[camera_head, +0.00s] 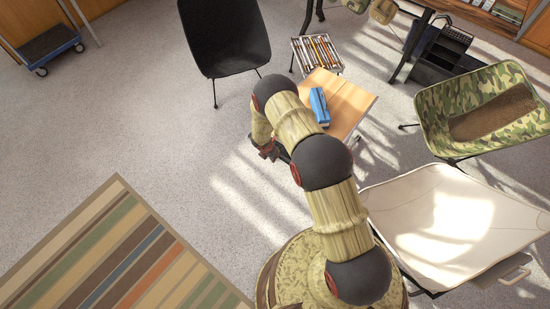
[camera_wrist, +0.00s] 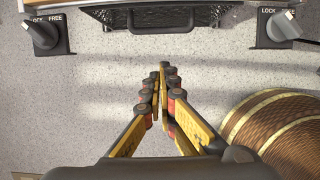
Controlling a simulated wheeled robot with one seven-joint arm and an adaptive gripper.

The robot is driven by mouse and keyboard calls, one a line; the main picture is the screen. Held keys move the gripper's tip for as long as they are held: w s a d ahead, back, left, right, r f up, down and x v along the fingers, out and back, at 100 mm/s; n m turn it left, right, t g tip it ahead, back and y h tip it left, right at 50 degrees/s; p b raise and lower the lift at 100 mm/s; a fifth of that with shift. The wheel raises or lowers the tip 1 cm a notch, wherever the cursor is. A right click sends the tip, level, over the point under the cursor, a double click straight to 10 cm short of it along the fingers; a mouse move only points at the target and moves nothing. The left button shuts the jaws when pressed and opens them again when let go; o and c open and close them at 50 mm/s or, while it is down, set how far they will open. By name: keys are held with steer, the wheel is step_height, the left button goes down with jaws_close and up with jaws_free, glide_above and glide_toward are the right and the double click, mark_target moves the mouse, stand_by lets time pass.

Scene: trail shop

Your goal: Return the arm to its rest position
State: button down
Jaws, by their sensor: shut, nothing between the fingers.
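My arm rises from my base in the lower middle of the head view, bends at dark joints and folds down beside a small wooden table (camera_head: 345,94). The hand end is mostly hidden behind the arm's own links there. In the wrist view my gripper (camera_wrist: 160,78) points away from the camera over pale speckled floor. Its yellow fingers with dark rollers meet at the tips. It is shut, and nothing shows between the fingers.
A blue box (camera_head: 319,106) lies on the table. A dark chair (camera_head: 226,38) stands behind, a camouflage chair (camera_head: 470,95) and a cream-topped piece (camera_head: 440,220) to the right. A rack (camera_head: 317,54) stands beyond the table. The left floor is open, with a striped rug (camera_head: 120,260).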

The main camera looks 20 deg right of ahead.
steer(key=shift+r, duration=0.3)
steer(key=s+d+r+m+g+h, duration=0.1)
steer(key=s+d+r+m+g, duration=0.15)
steer(key=s+m, duration=0.2)
steer(key=s+d+r+m+g+h, duration=0.1)
steer(key=s+r+m, duration=0.25)
steer(key=s, duration=0.25)
steer(key=s+r+m+y, duration=0.15)
steer(key=r+m, duration=0.25)
steer(key=r, duration=0.6)
steer(key=s+a+r+m, duration=0.1)
steer(key=s+r+m, duration=0.2)
steer(key=r, duration=0.6)
steer(key=s+r+m, duration=0.3)
steer(key=r+m, duration=0.1)
steer(key=r, duration=0.6)
steer(key=s+a+r+m+t+y, duration=0.1)
steer(key=s+r, duration=0.4)
steer(key=r, duration=0.5)
steer(key=s+a+r+m+t+y, duration=0.1)
steer(key=s+r, duration=0.4)
steer(key=r, duration=0.5)
steer(key=s+a+r+m+t+y, duration=0.1)
steer(key=s+r+t, duration=0.4)
steer(key=r, duration=0.6)
steer(key=s+a+m, duration=0.1)
steer(key=m, duration=0.1)
steer(key=shift+a+m, duration=0.15)
steer(key=shift+m, duration=0.25)
